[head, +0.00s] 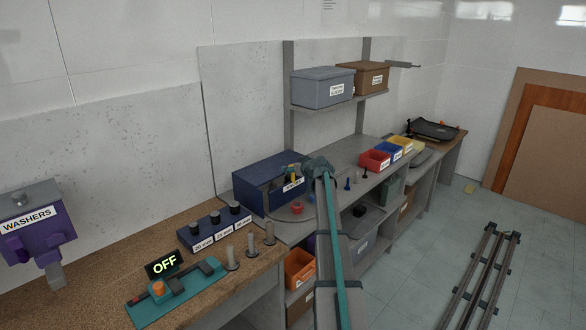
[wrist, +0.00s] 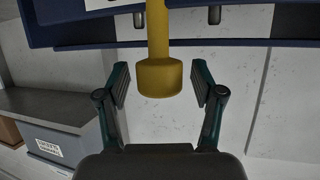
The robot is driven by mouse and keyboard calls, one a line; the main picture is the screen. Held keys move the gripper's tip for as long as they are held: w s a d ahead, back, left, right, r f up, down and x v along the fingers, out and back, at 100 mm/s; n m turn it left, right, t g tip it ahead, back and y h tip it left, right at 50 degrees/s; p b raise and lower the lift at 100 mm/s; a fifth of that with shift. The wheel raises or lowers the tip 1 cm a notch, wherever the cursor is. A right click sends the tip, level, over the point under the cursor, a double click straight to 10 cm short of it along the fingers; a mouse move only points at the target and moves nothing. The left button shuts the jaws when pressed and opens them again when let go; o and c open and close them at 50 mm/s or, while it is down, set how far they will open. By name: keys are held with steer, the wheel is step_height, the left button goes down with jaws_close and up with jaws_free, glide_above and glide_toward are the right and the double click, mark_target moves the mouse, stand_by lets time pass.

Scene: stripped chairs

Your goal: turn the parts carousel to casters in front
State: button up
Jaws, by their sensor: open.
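A yellow handle with a thick round end (wrist: 159,76) shows in the wrist view, between the fingers of my gripper (wrist: 161,84). My gripper is open, with a gap on each side of the handle. A dark blue body (wrist: 235,28) with white labels lies behind the handle. In the head view, my gripper (head: 305,169) is at the blue box (head: 262,183) on the grey bench, and the yellow handle (head: 292,176) shows beside it. A rounded grey edge shows in front of the box, with a red part (head: 297,208) on it. I cannot tell which compartment faces front.
Red (head: 374,161), blue and yellow bins stand on the bench to the right. Grey (head: 323,88) and brown boxes sit on the shelf above. A switch panel (head: 177,292) and several grey posts stand on the brown bench at left. Rails lie on the floor at right.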

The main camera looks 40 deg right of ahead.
steer(key=shift+c, duration=0.3)
jaws_close()
steer(key=shift+f+b, duration=0.1)
steer(key=shift+b, duration=0.35)
